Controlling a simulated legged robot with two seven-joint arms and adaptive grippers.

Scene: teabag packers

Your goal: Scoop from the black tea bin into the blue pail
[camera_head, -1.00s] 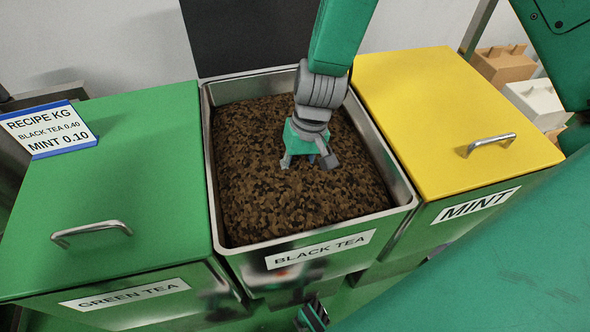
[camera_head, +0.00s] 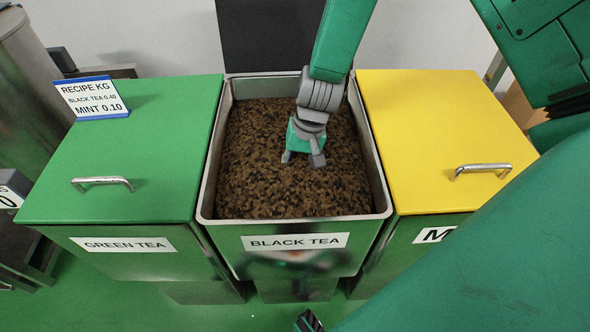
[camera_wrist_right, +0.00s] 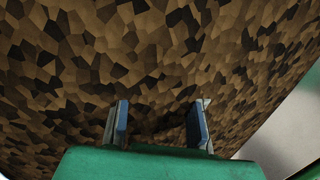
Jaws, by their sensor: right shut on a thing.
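The black tea bin (camera_head: 296,211) stands open in the middle of the head view, filled with brown-black tea (camera_head: 258,165). My right gripper (camera_head: 303,162) points down into it at the tea's surface, right of the middle. In the right wrist view its two fingers (camera_wrist_right: 158,128) stand apart against the tea. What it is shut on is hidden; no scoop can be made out. The blue pail is not in view. I cannot make out my left gripper.
The closed green tea bin (camera_head: 130,170) adjoins on the left, with a recipe card (camera_head: 92,98) at its back. The closed yellow mint bin (camera_head: 430,125) adjoins on the right. Both lids have raised metal handles. A dark panel (camera_head: 268,35) stands behind the tea.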

